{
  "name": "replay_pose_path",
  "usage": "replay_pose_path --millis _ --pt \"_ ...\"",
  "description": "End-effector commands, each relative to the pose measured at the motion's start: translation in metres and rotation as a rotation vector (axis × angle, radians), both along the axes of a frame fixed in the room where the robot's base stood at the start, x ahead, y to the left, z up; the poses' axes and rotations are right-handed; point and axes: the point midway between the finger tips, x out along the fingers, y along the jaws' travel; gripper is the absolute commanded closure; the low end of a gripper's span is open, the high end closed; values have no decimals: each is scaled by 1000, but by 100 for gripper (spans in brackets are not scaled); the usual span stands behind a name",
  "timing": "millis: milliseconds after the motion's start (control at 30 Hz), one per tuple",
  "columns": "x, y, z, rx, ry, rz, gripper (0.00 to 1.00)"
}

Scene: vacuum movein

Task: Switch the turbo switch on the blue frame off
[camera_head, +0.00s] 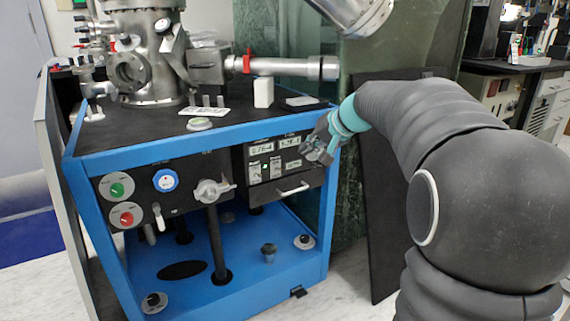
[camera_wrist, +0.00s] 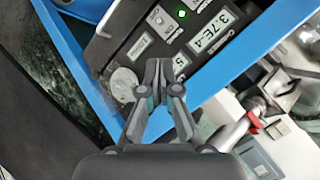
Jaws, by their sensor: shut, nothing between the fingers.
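The blue frame (camera_head: 88,215) stands at the left, with a black control panel (camera_head: 285,185) at its upper right. This panel has small readouts, pale switch plates and a lit green lamp (camera_head: 264,167). In the wrist view, the lamp (camera_wrist: 182,13) glows near a switch plate (camera_wrist: 158,19) and a readout (camera_wrist: 214,32) showing 3.7E-4. The labels are too small to tell which switch is the turbo one. My gripper (camera_head: 318,150) is shut and empty at the panel's right side. In the wrist view its closed fingertips (camera_wrist: 162,72) overlap the panel's lower part; contact cannot be told.
A silver handle (camera_head: 292,189) sticks out below the readouts. A steel chamber (camera_head: 150,50) stands on top. A dark board (camera_head: 385,215) stands at the right.

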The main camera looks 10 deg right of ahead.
Motion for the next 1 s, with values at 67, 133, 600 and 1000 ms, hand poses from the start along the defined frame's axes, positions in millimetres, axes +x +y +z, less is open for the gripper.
replay_pose_path --millis 67,133,600,1000 --pt "0 0 1 -1 0 1 100" --pt "-1 0 1 -1 0 0 100" --pt "29 19 -33 -1 3 3 100" --pt "61 38 -64 -2 1 2 100"
